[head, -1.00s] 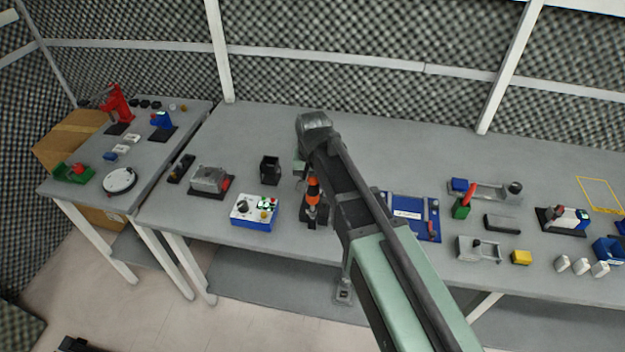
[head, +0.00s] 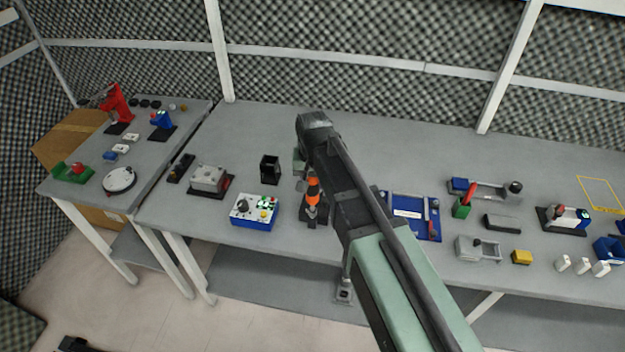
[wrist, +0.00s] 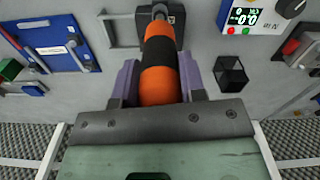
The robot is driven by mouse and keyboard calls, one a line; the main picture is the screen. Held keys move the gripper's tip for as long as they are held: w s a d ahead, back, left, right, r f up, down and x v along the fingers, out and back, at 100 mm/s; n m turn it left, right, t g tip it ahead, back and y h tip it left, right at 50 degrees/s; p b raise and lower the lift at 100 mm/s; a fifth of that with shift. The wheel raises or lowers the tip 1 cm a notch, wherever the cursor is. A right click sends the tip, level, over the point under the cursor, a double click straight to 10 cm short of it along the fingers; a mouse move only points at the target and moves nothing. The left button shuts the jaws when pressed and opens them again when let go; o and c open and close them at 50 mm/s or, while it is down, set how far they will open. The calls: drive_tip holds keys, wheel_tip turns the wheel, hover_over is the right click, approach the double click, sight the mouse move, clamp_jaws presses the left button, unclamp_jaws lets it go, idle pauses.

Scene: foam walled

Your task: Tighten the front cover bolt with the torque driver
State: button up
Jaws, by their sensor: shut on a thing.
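The torque driver (head: 313,190), with an orange and black handle, stands about upright near the table's front edge in the head view. In the wrist view its handle (wrist: 158,52) lies between the two purple-grey fingers of my gripper (wrist: 158,80), which is shut on it. The driver's grey shaft points at a dark base (wrist: 178,22) on the table. I cannot tell whether its tip touches that base. My arm hides much of the gripper in the head view. I cannot make out the front cover bolt.
A blue-and-white control box (head: 254,211) with a lit display and a black open holder (head: 270,169) stand left of the driver. A grey block on a dark base (head: 209,179) is farther left. A blue panel (head: 412,228) lies right. The table's back middle is clear.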

drive_tip(key=shift+f+b, duration=0.7)
drive_tip(key=shift+f, duration=0.05)
idle(2.2)
drive_tip(key=shift+r, duration=0.1)
